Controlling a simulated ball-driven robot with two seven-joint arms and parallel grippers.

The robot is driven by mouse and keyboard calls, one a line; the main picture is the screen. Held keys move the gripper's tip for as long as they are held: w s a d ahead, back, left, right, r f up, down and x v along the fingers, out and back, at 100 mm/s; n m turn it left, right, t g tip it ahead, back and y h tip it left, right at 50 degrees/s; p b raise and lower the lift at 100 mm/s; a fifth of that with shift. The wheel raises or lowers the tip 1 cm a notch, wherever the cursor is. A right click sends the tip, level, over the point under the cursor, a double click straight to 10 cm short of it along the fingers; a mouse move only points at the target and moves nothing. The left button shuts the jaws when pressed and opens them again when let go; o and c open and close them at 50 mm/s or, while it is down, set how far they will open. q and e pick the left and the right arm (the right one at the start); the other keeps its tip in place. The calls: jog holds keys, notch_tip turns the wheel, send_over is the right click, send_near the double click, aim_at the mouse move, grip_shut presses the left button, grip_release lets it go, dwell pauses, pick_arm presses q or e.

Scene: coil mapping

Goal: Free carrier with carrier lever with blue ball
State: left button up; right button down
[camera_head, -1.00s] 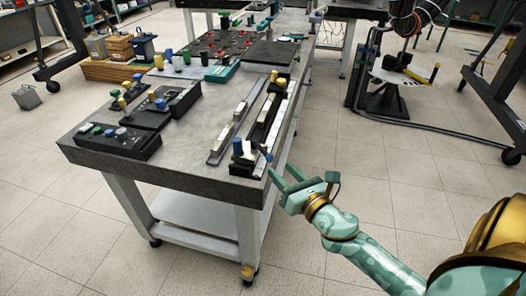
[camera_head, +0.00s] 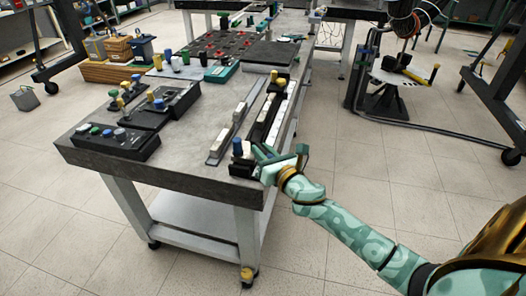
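A carrier with a blue ball (camera_head: 237,147) on top sits at the near end of the long black rail (camera_head: 268,118) by the table's right edge. Its white body (camera_head: 247,150) shows beside the ball. My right gripper (camera_head: 260,162) is at the right side of this carrier, at the table's front right corner, with its two fingers apart. The fingers and hand cover the carrier's lever and part of its base. I cannot tell whether they touch it. My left gripper is not in view.
Black boxes with coloured knobs (camera_head: 115,141) stand on the table's left side. A second grey rail (camera_head: 228,138) lies left of the black one. Yellow knobs (camera_head: 281,82) mark the black rail's far end.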

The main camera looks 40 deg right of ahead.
jog(key=shift+a+m+h+p, duration=0.3)
jog(key=shift+m+h, duration=0.3)
jog(key=shift+h, duration=0.4)
jog(key=shift+d, duration=0.1)
jog(key=c, duration=1.3)
grip_release()
jog(key=shift+s, duration=0.1)
jog(key=shift+s, duration=0.35)
jog(key=s, duration=0.5)
jog(key=s+a, duration=0.1)
jog(key=s, duration=0.4)
jog(key=s+a, duration=0.1)
jog(key=s, duration=0.4)
jog(key=shift+s+a, duration=0.1)
jog(key=shift+s, duration=0.05)
